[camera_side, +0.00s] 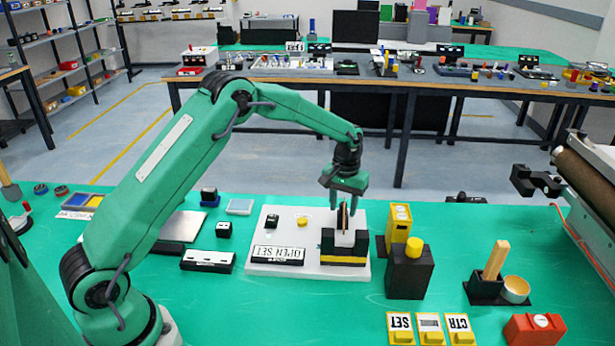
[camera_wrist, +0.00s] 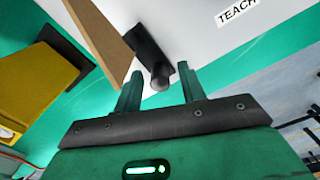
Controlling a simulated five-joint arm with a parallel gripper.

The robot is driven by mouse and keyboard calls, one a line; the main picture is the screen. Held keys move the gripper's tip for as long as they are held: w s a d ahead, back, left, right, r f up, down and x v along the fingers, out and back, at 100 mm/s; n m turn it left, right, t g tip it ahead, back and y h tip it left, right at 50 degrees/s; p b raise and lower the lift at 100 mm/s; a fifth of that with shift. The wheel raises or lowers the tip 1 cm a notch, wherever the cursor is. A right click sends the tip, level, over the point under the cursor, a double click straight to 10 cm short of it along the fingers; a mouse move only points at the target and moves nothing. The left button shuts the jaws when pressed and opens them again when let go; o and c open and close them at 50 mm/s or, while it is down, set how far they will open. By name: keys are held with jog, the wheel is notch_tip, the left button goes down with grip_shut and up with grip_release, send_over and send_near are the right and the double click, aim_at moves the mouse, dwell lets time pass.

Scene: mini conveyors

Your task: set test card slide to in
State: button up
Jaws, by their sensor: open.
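The fixture that appears to be the test card slide is a black block with a yellow stripe (camera_side: 343,261) on a white base board (camera_side: 270,268). A thin brown upright card (camera_side: 343,215) stands at it, and it also shows as a tan panel (camera_wrist: 98,28) in the wrist view. My gripper (camera_side: 345,203) points down over this fixture, its fingers beside the card's top. In the wrist view my gripper (camera_wrist: 160,70) is open, with a dark knob (camera_wrist: 159,77) on a bar between its fingertips. I cannot tell whether they touch it, or the slide's position.
Close right stand a yellow block (camera_side: 399,222) and a black box with a yellow top (camera_side: 409,273). A holder with a wooden stick (camera_side: 495,261) is farther right.

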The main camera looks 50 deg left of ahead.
aim_at(344, 222)
grip_shut()
jog(key=shift+d, duration=0.1)
jog(key=shift+s+d, duration=2.65)
jog(key=shift+s, duration=0.05)
grip_release()
jog(key=shift+w+a+r, duration=0.1)
notch_tip(344, 222, up, 6)
jog(key=shift+r, duration=0.85)
